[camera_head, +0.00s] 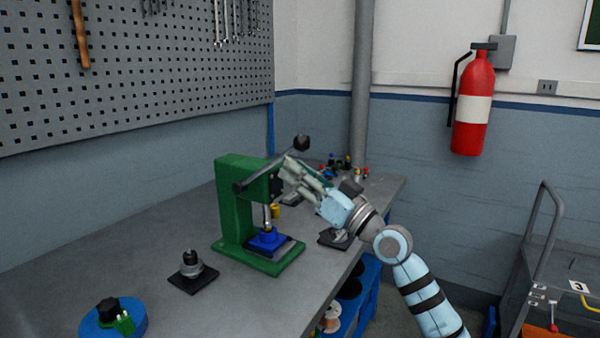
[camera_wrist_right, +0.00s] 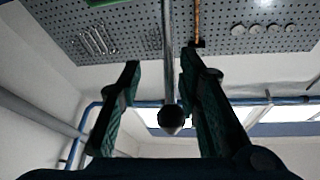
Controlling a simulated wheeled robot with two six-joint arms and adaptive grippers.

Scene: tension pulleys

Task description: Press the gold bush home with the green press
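The green press (camera_head: 232,205) stands on the grey bench, its dark lever slanting up to a black ball knob (camera_head: 302,143). My right gripper (camera_head: 287,170) is beside the lever, just below the knob. In the right wrist view its fingers (camera_wrist_right: 160,62) are apart, with the lever bar and knob (camera_wrist_right: 172,118) showing between them; I cannot tell whether they touch. The silver ram (camera_head: 267,217) points down at a blue fixture (camera_head: 268,240) on the press base. A small gold piece (camera_head: 275,211) shows beside the ram; I cannot tell if it is the bush. My left gripper is out of view.
A dark plate with a metal part (camera_head: 192,268) lies left of the press. A blue round base with a black knob (camera_head: 112,320) is at front left. Small coloured parts (camera_head: 345,165) stand at the far bench end. A cart (camera_head: 560,260) stands at right.

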